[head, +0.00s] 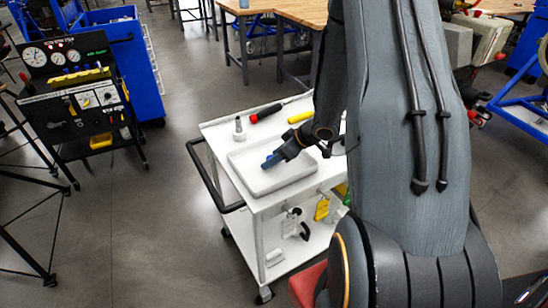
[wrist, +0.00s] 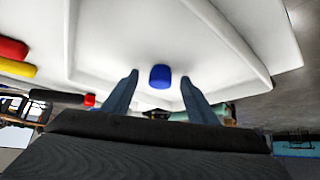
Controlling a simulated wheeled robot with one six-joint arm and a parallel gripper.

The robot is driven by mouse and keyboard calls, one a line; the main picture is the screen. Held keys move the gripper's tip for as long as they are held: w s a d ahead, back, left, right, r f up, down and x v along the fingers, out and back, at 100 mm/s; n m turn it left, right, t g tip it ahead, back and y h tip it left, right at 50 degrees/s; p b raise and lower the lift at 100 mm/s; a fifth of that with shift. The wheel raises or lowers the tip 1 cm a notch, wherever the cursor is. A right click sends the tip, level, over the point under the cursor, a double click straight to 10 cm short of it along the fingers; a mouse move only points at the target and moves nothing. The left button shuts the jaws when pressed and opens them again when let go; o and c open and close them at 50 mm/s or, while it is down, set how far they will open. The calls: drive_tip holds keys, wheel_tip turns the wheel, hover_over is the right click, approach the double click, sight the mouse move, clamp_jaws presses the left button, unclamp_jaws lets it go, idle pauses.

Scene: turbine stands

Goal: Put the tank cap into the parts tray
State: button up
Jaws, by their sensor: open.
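The blue tank cap (wrist: 160,76) shows in the wrist view between the two fingertips of my gripper (wrist: 159,88), with a visible gap on each side. The white parts tray (head: 245,165) lies on the cart top, and its pale floor is behind the cap in the wrist view. In the head view my open gripper (head: 275,159) is over the tray, with a bright blue patch at its tips. I cannot tell whether the cap rests on the tray floor or is slightly above it.
On the white cart top (head: 218,127), a grey fitting (head: 239,129), a red-and-black tool (head: 268,112) and a yellow-handled one (head: 300,117) lie behind the tray. A black handle (head: 208,180) runs along the cart's left side.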

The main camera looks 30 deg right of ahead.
drive_tip(key=shift+r, duration=0.1)
drive_tip(key=p+v, duration=0.7)
idle(0.7)
idle(0.4)
drive_tip(key=shift+w+r, duration=0.1)
drive_tip(key=shift+w, duration=0.25)
wheel_tip(320, 180, up, 5)
drive_tip(key=s+a+m+g+h+b, duration=0.1)
drive_tip(key=s+a+m+h+b, duration=0.15)
drive_tip(key=h+b, duration=0.25)
drive_tip(key=s+a+r+m+g+b, duration=0.2)
drive_tip(key=s+a+m+g+b, duration=0.2)
drive_tip(key=s+a, duration=0.8)
drive_tip(key=shift+s+a+r+y, duration=0.2)
drive_tip(key=shift+s+r+y, duration=0.1)
drive_tip(key=shift+s, duration=0.65)
